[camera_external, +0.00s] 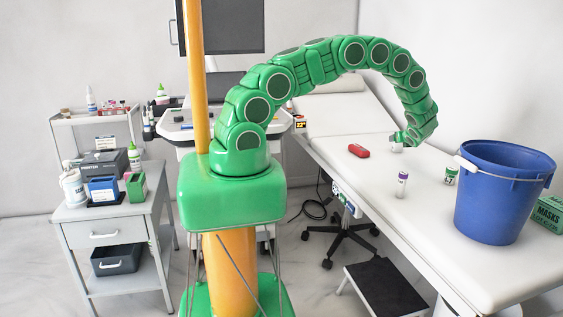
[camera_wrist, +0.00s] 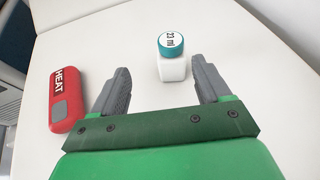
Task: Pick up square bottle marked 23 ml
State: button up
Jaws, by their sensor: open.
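The square bottle marked 23 ml (camera_wrist: 172,66) stands upright on the white exam table. It has a white body and a teal cap with the label on top. In the wrist view it is just beyond my gripper (camera_wrist: 163,82), towards the right finger, apart from or barely beside that finger's tip. My gripper is open with nothing held. In the external view my gripper (camera_external: 402,139) is low over the table, and the white bottle body (camera_external: 396,147) shows partly under it; its cap is hidden there.
A red HEAT pack (camera_wrist: 66,99) lies left of my gripper. On the table (camera_external: 345,120) nearer the camera stand a purple-capped vial (camera_external: 402,185), a green container (camera_external: 450,176), a blue bucket (camera_external: 497,200) and a green MASKS box (camera_external: 548,214). The table beyond the bottle is clear.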

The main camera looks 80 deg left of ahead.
aim_at(399, 144)
jog(key=f, duration=0.1)
jog(key=w+f+m, duration=0.1)
jog(key=f, duration=0.1)
jog(key=shift+w+d+f+t, duration=0.15)
jog(key=shift+w+f+t, duration=0.1)
jog(key=shift+f+t, duration=0.05)
jog(key=shift+r+x, duration=0.15)
jog(key=shift+x, duration=1.75)
jog(key=shift+r+x, duration=0.2)
jog(key=shift+x, duration=1.75)
jog(key=shift+s, duration=0.1)
jog(key=shift+c, duration=0.2)
jog(key=c, duration=1)
